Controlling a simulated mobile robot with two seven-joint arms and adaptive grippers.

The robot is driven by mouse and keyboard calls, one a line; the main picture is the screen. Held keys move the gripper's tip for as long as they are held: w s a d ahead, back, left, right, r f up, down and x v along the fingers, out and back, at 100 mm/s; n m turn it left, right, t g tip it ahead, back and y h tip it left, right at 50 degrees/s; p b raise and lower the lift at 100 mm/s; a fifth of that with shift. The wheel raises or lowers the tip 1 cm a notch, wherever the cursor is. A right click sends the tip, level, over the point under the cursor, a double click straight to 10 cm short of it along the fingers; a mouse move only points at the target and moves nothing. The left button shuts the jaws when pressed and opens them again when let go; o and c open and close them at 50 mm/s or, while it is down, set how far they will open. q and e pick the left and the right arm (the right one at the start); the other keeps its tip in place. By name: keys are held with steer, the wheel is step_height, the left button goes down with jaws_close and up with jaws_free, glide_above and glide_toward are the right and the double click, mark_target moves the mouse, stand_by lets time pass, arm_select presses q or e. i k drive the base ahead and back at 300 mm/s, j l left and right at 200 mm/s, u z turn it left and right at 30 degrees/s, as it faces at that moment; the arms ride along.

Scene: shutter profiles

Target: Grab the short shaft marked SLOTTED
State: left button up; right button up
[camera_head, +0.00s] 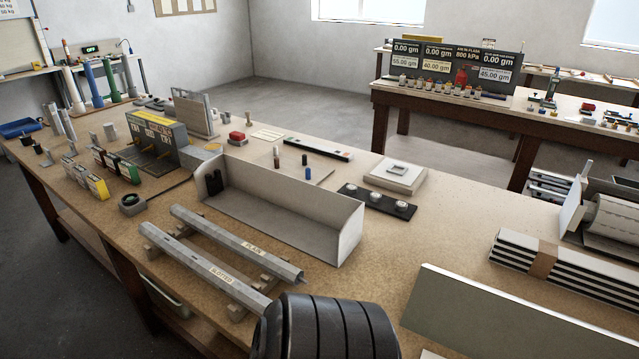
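The shaft labelled SLOTTED (196,259) is a grey metal bar lying on small support blocks near the front edge of the workbench. Its label faces up. Its near right end reaches a large dark ribbed body at the bottom of the view, which hides what lies behind it. A similar grey shaft labelled PLAIN (228,234) lies roughly parallel, just behind and to the right, on the same kind of blocks. The two shafts are apart.
A grey open-topped trough (290,222) stands just behind the shafts. A pale upright panel (500,322) and a strapped stack of profiles (565,270) are at right. A small dark round item (132,204) sits left of the shafts. Bare bench (440,215) shows right of the trough.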

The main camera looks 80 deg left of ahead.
mark_target(258, 304)
steer(key=u, duration=0.35)
steer(key=i+u, duration=0.15)
steer(key=u, duration=0.25)
steer(key=l+u, duration=0.1)
steer(key=u, duration=2.65)
steer(key=l, duration=0.1)
